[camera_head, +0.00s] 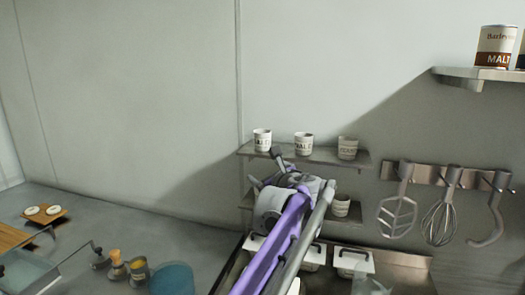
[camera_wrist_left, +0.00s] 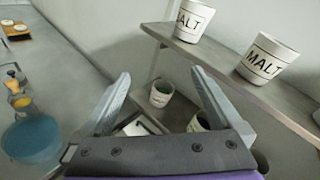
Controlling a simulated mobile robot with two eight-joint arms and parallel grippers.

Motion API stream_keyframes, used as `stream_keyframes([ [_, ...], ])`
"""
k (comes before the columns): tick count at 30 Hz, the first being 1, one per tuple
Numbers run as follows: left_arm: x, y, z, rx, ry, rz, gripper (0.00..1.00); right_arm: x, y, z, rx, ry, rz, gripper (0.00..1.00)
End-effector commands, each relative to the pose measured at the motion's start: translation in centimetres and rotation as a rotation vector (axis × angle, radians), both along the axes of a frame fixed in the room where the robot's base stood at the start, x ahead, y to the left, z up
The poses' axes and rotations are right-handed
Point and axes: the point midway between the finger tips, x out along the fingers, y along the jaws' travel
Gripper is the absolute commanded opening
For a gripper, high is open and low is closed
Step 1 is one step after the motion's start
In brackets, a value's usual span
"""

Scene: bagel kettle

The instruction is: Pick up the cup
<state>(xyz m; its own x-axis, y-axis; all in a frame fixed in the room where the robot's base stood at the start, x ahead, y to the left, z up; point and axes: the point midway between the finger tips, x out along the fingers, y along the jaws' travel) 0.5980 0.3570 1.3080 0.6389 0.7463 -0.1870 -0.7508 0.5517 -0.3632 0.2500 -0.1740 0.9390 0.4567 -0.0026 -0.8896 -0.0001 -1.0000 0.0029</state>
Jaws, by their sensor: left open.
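Three white cups with dark lettering stand on the upper shelf in the head view: a left cup (camera_head: 262,140), a middle cup (camera_head: 303,143) and a right cup (camera_head: 347,147). Two of them show at the upper right of the left wrist view, one lettered MALT (camera_wrist_left: 192,18) and another (camera_wrist_left: 266,60). A lower-shelf cup (camera_head: 340,205) is partly hidden by my arm. My left gripper (camera_head: 265,166) is open and empty, in front of the shelves. In the left wrist view, a white cup (camera_wrist_left: 161,93) shows beyond and between the fingers (camera_wrist_left: 163,86), apart from them.
The upper shelf (camera_head: 325,155) and lower shelf lie close around my gripper. Utensils, including a whisk (camera_head: 440,218), hang from a rail at right. A high shelf holds a malt can (camera_head: 496,46). A blue round container (camera_head: 172,279) stands on the counter at left.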

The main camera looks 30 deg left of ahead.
Motion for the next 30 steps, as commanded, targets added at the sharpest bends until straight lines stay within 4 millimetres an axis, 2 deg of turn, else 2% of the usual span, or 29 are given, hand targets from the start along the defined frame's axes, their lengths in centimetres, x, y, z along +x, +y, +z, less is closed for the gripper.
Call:
stream_keyframes([
  [1,1.7,0.1,1.7,0.106,0.043,-0.024,0.99,0.0,0.0,0.1,0.0,0.0,0.0,0.5],
  [3,3.3,0.2,3.4,0.229,0.095,-0.049,0.99,0.0,0.0,0.1,0.0,-0.001,0.0,0.5],
  [8,5.3,0.5,5.3,0.376,0.157,-0.07,0.99,0.1,0.0,0.3,0.0,-0.002,0.0,0.5],
  [15,7.9,3.1,5.6,0.39,0.162,-0.072,0.99,0.5,0.0,1.3,0.0,-0.009,0.0,0.5],
  [23,9.3,4.8,5.5,0.388,0.161,-0.073,0.99,0.7,0.0,1.9,0.0,-0.013,0.0,0.5],
  [30,11.5,7.5,5.8,0.388,0.159,-0.072,0.99,1.3,0.0,3.3,0.0,-0.024,0.0,0.5],
])
